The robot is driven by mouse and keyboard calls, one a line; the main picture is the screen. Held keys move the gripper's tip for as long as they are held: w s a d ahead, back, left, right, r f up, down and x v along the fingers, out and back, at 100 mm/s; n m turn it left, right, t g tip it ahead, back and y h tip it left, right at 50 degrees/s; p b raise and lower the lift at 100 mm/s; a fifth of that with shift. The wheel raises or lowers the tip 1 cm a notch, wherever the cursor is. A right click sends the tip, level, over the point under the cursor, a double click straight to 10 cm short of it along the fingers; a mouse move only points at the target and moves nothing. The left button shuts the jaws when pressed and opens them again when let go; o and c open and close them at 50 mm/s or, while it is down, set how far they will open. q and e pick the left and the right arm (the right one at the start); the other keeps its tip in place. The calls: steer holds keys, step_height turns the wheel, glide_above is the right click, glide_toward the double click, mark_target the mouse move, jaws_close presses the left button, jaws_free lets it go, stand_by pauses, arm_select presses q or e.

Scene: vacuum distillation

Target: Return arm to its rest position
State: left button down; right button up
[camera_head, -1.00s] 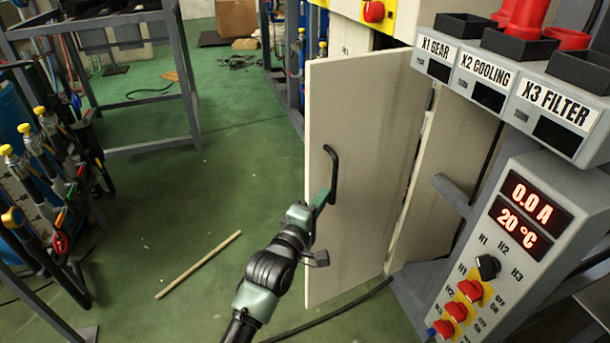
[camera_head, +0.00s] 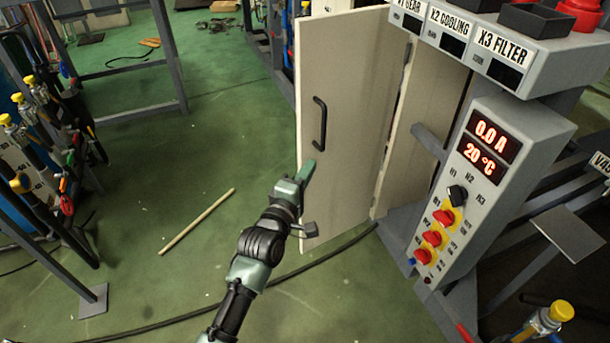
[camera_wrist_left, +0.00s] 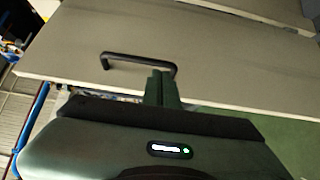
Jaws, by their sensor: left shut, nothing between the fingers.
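My left gripper (camera_head: 307,171) is shut and empty in the head view, just below the black handle (camera_head: 320,123) of an open beige cabinet door (camera_head: 340,80). In the head view a small gap shows between the fingertips and the handle. In the left wrist view my left gripper's fingers (camera_wrist_left: 161,78) are together near the right end of the black handle (camera_wrist_left: 125,56), on the door (camera_wrist_left: 220,62). That view does not show clearly whether they touch it. My right gripper is in neither view.
A grey control panel (camera_head: 500,125) with red knobs stands right of the cabinet. A wooden stick (camera_head: 197,221) and a dark cable (camera_head: 300,263) lie on the green floor (camera_head: 230,130). A rack with hoses and yellow-topped valves (camera_head: 40,100) stands at left. The floor between is mostly clear.

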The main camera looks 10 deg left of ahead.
arm_select(q)
steer(key=s+a+f+m+g+y, duration=0.1)
steer(key=s+f+m+g, duration=0.25)
steer(key=s+f, duration=0.5)
steer(key=s+a+f+m+g, duration=0.25)
steer(key=s+f+m, duration=0.3)
steer(key=f, duration=0.65)
steer(key=s+a+f+m+g+y, duration=0.1)
steer(key=s+f+m+g, duration=0.25)
steer(key=s+f, duration=0.5)
steer(key=s+a+f+m+g+p, duration=0.2)
steer(key=s+p, duration=0.3)
steer(key=s, duration=0.5)
steer(key=s+a+f+m+g+y+p, duration=0.1)
steer(key=s+f+p, duration=0.4)
steer(key=s, duration=0.6)
steer(key=s+a+f+m+g+p, duration=0.2)
steer(key=s+a+f+g+p, duration=0.2)
steer(key=s, duration=0.7)
steer(key=shift+s+a+m+p, duration=0.25)
steer(key=shift+m+p, duration=0.1)
steer(key=shift+p, duration=0.9)
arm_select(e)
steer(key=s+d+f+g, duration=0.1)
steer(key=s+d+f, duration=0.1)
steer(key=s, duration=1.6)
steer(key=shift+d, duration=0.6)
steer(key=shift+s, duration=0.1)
